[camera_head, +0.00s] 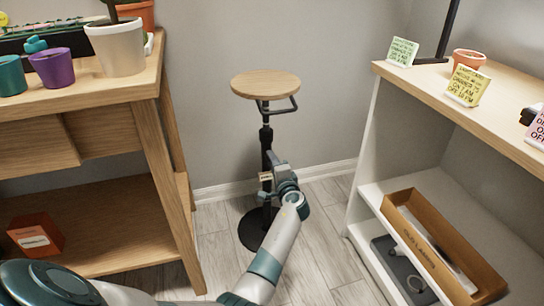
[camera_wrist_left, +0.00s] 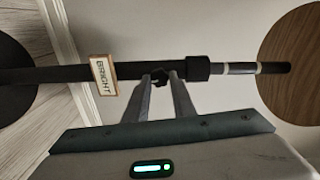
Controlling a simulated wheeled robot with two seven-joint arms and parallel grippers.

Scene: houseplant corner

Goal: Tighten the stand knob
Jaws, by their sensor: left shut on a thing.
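The stand has a round wooden top (camera_head: 265,83), a black pole (camera_head: 266,139) and a dark round base (camera_head: 250,232). It stands upright on the floor between the two furniture pieces. My left gripper (camera_head: 273,160) reaches the pole at about mid height. In the left wrist view the small black stand knob (camera_wrist_left: 160,76) sits between the fingertips of my left gripper (camera_wrist_left: 162,80), which are shut on it. In the head view the gripper hides the knob. A small tag reading BRIGHT (camera_wrist_left: 104,75) is on the pole near the knob. My right gripper is not in view.
A wooden bench (camera_head: 85,98) with pots stands at left, an orange box (camera_head: 36,234) on its lower shelf. A white shelf unit (camera_head: 362,150) at right holds cards, a terracotta pot (camera_head: 468,59) and a cardboard tray (camera_head: 410,226). The wall is close behind the stand.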

